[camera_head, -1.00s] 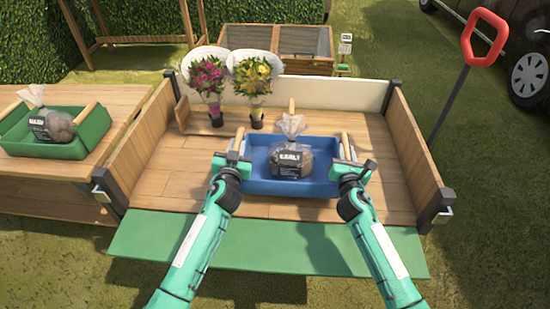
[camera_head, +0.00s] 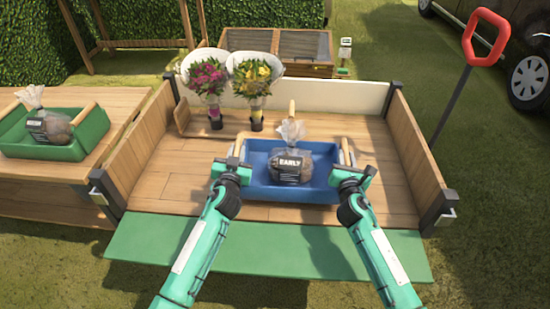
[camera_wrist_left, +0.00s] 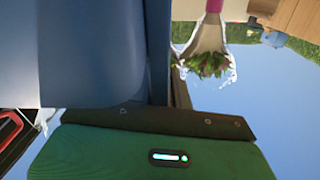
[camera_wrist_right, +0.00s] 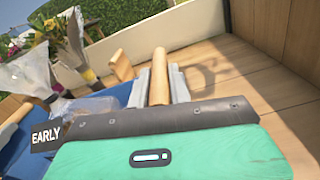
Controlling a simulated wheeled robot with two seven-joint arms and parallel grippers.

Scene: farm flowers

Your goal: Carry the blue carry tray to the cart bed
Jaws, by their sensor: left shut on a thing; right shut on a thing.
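The blue carry tray (camera_head: 290,190) is over the wooden cart bed (camera_head: 390,203), level, with a bag labelled EARLY (camera_head: 290,165) in it. I cannot tell whether its base touches the boards. My left gripper (camera_head: 236,163) is shut on the tray's left wooden handle. My right gripper (camera_head: 347,168) is shut on the right wooden handle (camera_wrist_right: 159,78), which the right wrist view shows between the fingers. In the left wrist view the tray's blue wall (camera_wrist_left: 75,50) fills the left side, and the left handle cannot be made out.
Two wrapped bouquets, pink (camera_head: 208,80) and yellow (camera_head: 252,78), stand behind the tray on the bed. Wooden side walls (camera_head: 415,150) flank the bed; its green front flap (camera_head: 260,247) is down. A green tray (camera_head: 45,147) with a bag sits on the left table. Bed boards right of the tray are clear.

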